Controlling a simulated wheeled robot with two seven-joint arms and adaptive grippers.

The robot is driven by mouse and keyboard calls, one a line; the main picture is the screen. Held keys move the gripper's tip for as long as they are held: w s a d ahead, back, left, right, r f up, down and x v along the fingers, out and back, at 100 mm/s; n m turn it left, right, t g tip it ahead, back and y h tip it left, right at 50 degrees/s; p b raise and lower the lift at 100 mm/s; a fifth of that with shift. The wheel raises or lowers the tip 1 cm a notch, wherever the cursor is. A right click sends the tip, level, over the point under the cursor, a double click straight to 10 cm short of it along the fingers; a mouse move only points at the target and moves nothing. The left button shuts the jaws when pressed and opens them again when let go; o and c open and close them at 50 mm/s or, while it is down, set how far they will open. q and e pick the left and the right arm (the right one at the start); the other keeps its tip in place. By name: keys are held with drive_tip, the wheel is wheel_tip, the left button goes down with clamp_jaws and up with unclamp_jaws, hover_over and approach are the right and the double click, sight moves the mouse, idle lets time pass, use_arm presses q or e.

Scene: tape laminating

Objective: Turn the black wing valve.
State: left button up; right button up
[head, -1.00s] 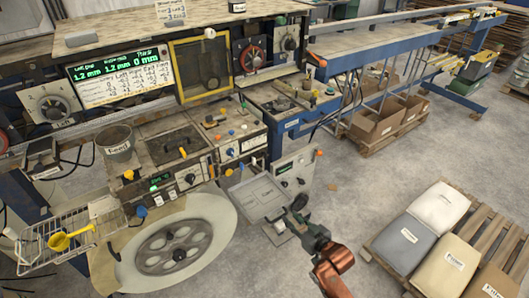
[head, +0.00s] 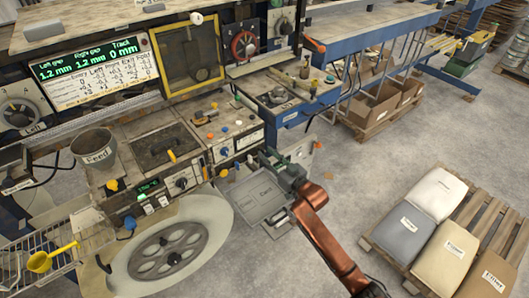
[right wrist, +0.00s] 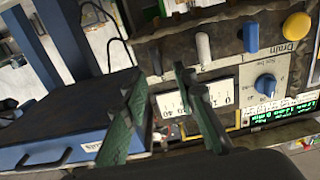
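In the head view my right gripper (head: 267,156) is at the machine's lower front, hiding part of the panel there. My left gripper is not in view.
A blue drawer unit (right wrist: 60,125) is at left in the wrist view. A grey tray (head: 262,195) lies below my right gripper. Open floor and a pallet of sacks (head: 436,193) are at right.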

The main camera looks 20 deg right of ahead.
drive_tip(key=shift+x, duration=1.1)
drive_tip(key=shift+s, duration=0.1)
drive_tip(key=shift+c, duration=0.7)
clamp_jaws()
